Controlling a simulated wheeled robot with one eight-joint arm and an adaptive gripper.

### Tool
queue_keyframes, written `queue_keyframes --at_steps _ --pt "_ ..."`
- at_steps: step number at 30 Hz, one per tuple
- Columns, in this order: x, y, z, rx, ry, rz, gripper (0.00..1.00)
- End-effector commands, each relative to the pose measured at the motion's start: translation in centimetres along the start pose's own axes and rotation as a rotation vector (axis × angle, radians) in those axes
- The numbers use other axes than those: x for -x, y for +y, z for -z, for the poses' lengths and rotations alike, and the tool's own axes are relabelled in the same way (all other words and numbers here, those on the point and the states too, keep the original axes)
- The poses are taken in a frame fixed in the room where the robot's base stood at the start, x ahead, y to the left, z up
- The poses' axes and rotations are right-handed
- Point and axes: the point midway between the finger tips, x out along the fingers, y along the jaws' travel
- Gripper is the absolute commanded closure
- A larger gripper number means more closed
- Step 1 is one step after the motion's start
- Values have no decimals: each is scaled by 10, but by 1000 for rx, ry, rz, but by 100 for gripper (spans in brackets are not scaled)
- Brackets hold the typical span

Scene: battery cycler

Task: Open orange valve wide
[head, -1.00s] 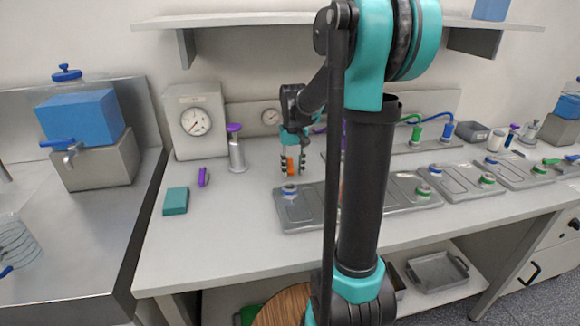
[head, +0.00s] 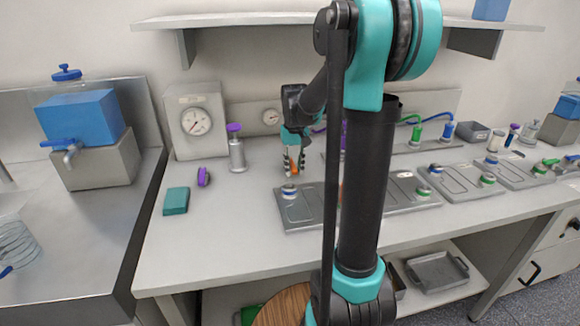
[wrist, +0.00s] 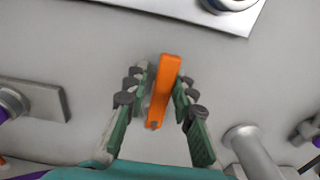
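The orange valve handle (wrist: 165,90) is a long narrow bar, slightly tilted in the wrist view, between the fingers of my gripper (wrist: 162,88). The right finger is very close to the handle; a thin strip of grey metal shows between the left finger and the handle. I cannot tell whether either finger presses on it. In the head view my gripper (head: 294,167) points down over the bench, behind the grey trays, with orange (head: 293,151) between its fingers. The valve's body is mostly hidden by the handle and fingers.
A purple-topped metal cylinder (head: 237,152) and a gauge box (head: 197,122) stand left of my gripper. A grey tray (head: 312,222) with a blue-ringed fitting lies just in front. A purple piece (head: 203,177) and teal block (head: 176,201) lie on the bench's left.

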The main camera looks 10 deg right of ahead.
Motion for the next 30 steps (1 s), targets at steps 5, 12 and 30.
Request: queue_keyframes --at_steps 5,12,30 --pt "0 0 0 0 0 0 70" --pt "7 0 0 0 0 1 70" --pt "72 3 0 0 0 1 70"
